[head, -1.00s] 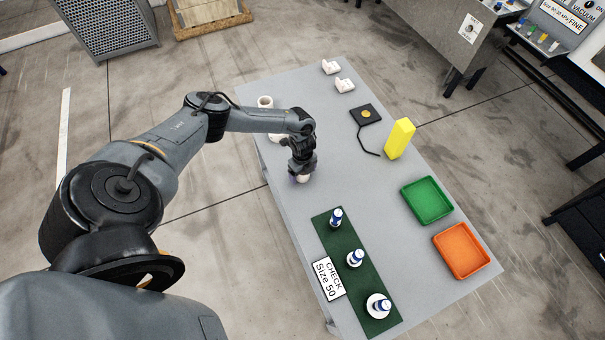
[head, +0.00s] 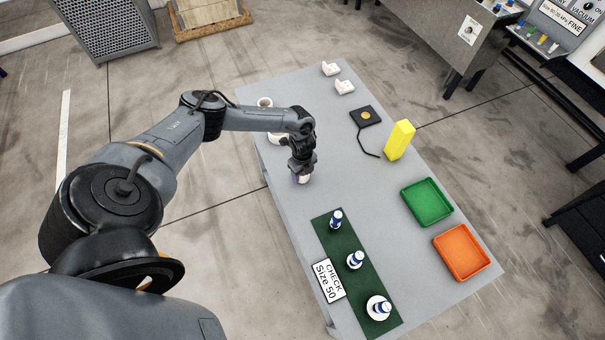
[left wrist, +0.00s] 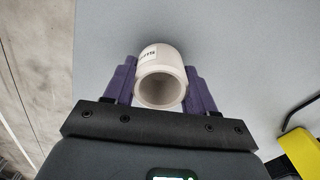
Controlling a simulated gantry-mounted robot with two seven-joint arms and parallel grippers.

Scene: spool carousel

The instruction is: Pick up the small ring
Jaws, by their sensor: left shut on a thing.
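The small ring (left wrist: 162,78) is a white, thick-walled hollow cylinder with a printed label on its side. In the left wrist view it sits between the two purple fingers of my left gripper (left wrist: 162,88), which is shut on it. In the head view my left gripper (head: 301,174) points down at the left part of the grey table, and only a little of the ring shows below it. I cannot tell whether the ring touches the table. My right gripper is not in view.
A green mat (head: 342,247) holds several posts beside a "CHECK Size 50" sign (head: 328,280). A yellow block (head: 399,140), a green tray (head: 448,216) and an orange tray (head: 483,272) stand right. The table middle is clear.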

